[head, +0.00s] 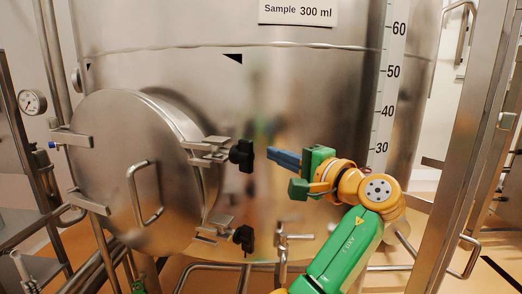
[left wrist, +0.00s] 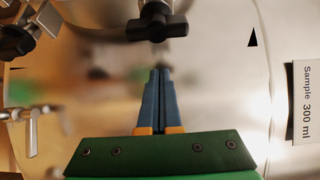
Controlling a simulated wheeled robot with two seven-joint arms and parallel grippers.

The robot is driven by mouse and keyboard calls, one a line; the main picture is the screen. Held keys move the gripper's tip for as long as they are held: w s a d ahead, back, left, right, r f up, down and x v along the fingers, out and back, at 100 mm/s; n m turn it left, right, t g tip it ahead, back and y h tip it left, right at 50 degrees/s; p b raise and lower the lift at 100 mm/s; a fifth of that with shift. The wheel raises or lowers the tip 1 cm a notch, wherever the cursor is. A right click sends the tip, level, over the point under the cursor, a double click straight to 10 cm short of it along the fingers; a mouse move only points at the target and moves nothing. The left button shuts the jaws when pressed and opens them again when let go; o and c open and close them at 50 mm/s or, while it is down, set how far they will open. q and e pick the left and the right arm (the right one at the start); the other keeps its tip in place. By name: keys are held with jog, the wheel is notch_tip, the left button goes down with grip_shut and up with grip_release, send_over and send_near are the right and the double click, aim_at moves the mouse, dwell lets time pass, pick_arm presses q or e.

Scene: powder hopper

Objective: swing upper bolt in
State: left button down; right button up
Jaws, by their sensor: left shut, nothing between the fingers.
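The round steel hatch door (head: 125,170) with a bar handle (head: 145,193) lies against the vessel's front. At its right edge the upper bolt's black knob (head: 242,154) sticks out to the right of its steel bracket (head: 207,151). The lower bolt's black knob (head: 243,237) is below it. My left gripper (head: 270,153) is shut and empty, its blue fingers pointing left at the upper knob from just to its right. In the left wrist view the fingertips (left wrist: 159,70) are just below the upper knob (left wrist: 157,22), apparently apart from it. The lower knob (left wrist: 15,40) shows at upper left.
A small valve (head: 281,237) stands below my gripper. A steel upright (head: 472,130) and frame are at the right, and a gauge (head: 32,102) at the left. The bare vessel wall (head: 300,100) above my gripper is clear.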

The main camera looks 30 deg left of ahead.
aim_at(226, 151)
pick_arm(q)
jog(key=s+a+p, duration=0.1)
jog(key=s+a, duration=0.1)
jog(key=shift+s+a+p, duration=0.15)
jog(key=shift+s+p, duration=0.2)
jog(key=shift+s, duration=0.05)
jog(key=shift+w+f, duration=0.1)
